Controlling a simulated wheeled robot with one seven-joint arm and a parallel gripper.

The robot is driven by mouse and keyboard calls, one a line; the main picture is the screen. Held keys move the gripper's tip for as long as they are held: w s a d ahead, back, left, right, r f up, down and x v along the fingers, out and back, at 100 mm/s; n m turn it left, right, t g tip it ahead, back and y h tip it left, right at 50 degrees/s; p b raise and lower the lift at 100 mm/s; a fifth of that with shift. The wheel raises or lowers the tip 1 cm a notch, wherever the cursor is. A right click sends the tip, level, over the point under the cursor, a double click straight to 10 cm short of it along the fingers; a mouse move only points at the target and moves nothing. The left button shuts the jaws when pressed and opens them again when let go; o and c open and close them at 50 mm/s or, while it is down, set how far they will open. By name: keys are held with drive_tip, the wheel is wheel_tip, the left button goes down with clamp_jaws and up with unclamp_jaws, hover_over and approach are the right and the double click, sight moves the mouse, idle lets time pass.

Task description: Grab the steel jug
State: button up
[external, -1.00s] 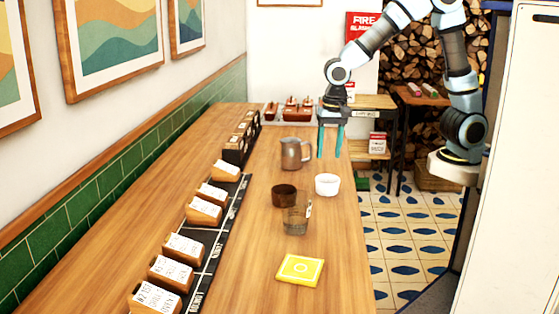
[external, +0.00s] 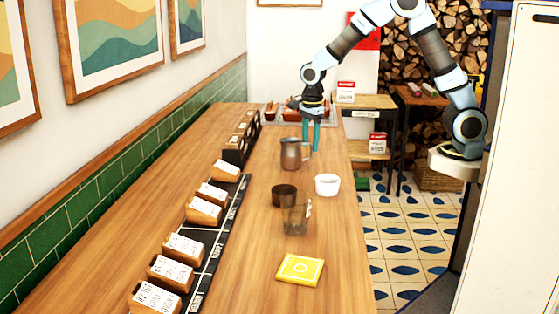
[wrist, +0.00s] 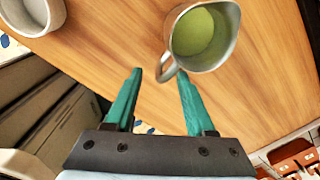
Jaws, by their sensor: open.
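The steel jug (external: 291,154) stands upright on the wooden counter, its handle on the right in the external view. In the wrist view the steel jug (wrist: 203,37) shows from above with green liquid inside, and its handle points down toward my fingers. My gripper (external: 310,148) is above the counter at the jug's right, close behind the handle in the external view.
A white bowl (external: 327,185), a dark brown bowl (external: 284,195) and a clear glass (external: 296,219) stand nearer the camera. Labelled wooden blocks (external: 204,210) line the left. A tray of red containers (wrist: 297,160) is at the far end.

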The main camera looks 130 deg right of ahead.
drive_tip(key=f, duration=0.2)
drive_tip(key=f+p, duration=0.1)
drive_tip(key=f, duration=0.2)
drive_tip(key=shift+s+d+p, duration=0.15)
drive_tip(key=shift+s+p, duration=0.05)
drive_tip(key=shift+p, duration=0.1)
drive_tip(key=shift+c, duration=0.2)
clamp_jaws()
idle(0.9)
